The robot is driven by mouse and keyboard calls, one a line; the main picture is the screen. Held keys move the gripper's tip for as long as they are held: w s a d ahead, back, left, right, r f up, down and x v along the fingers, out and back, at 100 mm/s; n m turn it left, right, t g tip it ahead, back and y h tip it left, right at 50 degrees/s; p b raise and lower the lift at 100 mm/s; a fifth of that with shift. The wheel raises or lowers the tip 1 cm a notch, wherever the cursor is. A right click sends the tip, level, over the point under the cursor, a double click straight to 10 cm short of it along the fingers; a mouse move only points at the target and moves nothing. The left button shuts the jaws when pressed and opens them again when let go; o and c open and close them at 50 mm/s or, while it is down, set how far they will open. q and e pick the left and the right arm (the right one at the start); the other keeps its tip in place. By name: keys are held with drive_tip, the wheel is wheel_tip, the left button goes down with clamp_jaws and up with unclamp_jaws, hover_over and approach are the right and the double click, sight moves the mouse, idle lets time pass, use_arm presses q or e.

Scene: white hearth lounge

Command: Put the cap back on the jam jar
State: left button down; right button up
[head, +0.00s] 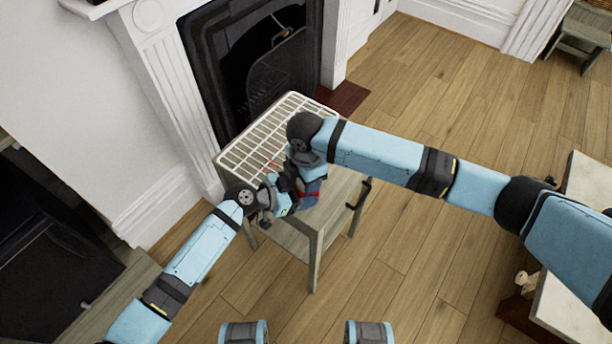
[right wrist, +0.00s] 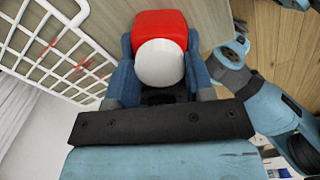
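In the right wrist view a red block-like body (right wrist: 160,25) with a white round face (right wrist: 160,63) sits between the two blue fingers of my right gripper (right wrist: 160,45). The fingers press close along both its sides. I cannot tell whether this piece is the jam jar, the cap or both. In the head view a small bit of red shows at my right gripper (head: 312,188), above the small table. My left gripper (head: 280,203) is beside it at the table's left end. Its fingers are too small and overlapped to tell whether they are open or hold anything.
The small grey table (head: 290,240) has a white wire rack (head: 262,128) on its far part. A fireplace (head: 265,60) stands behind it. A white-topped surface (head: 565,300) is at the right edge. The wooden floor (head: 440,260) between is clear.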

drive_tip(key=shift+m, duration=1.7)
drive_tip(key=o, duration=1)
drive_tip(key=shift+r, duration=0.1)
drive_tip(key=shift+r, duration=2.15)
drive_tip(key=shift+c, duration=0.3)
